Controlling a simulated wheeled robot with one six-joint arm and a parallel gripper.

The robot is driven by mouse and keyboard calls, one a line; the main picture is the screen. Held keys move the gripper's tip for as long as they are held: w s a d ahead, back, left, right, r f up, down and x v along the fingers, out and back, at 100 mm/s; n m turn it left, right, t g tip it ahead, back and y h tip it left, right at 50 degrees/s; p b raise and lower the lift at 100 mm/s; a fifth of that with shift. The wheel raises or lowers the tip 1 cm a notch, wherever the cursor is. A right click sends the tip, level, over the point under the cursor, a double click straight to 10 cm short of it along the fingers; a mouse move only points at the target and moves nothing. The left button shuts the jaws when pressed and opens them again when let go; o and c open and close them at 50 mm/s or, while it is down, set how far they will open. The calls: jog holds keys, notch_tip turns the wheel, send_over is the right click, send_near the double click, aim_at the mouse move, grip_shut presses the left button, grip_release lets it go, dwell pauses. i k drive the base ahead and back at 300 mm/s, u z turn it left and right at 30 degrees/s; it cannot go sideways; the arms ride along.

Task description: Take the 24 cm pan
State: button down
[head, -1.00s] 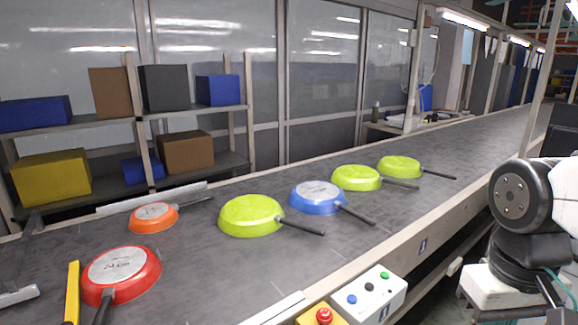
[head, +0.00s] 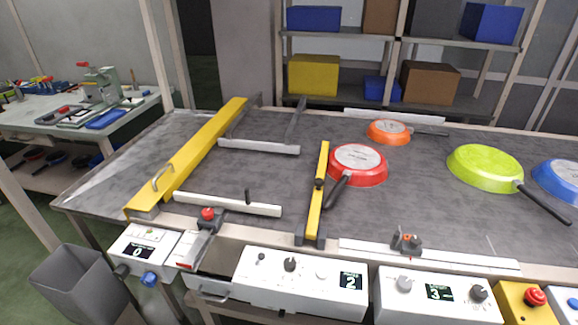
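Several upside-down pans lie on the grey conveyor (head: 290,215) in the head view. A red pan (head: 357,166) lies right of a short yellow bar, its dark handle pointing toward me. A smaller orange pan (head: 388,131) lies behind it, handle to the right. A larger green pan (head: 484,167) lies further right, handle toward the front right. A blue pan (head: 560,180) is cut off by the right edge. Markings on the red and orange bases are too small to read, so I cannot tell which pan is 24 cm. My gripper is not in view.
A long yellow bar (head: 190,155) crosses the belt's left end. A short yellow bar (head: 317,190) and white guide rails (head: 228,204) stand on the belt. Control boxes (head: 300,280) line the front edge. A grey bin (head: 75,285) stands at the front left. Shelves with boxes stand behind.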

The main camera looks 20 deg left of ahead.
aim_at(355, 165)
jog(key=u, duration=0.7)
jog(key=k, duration=1.3)
jog(key=u, duration=0.7)
jog(key=i, duration=1.5)
jog(key=z, duration=0.6)
jog(key=i, duration=0.55)
jog(key=z, duration=0.3)
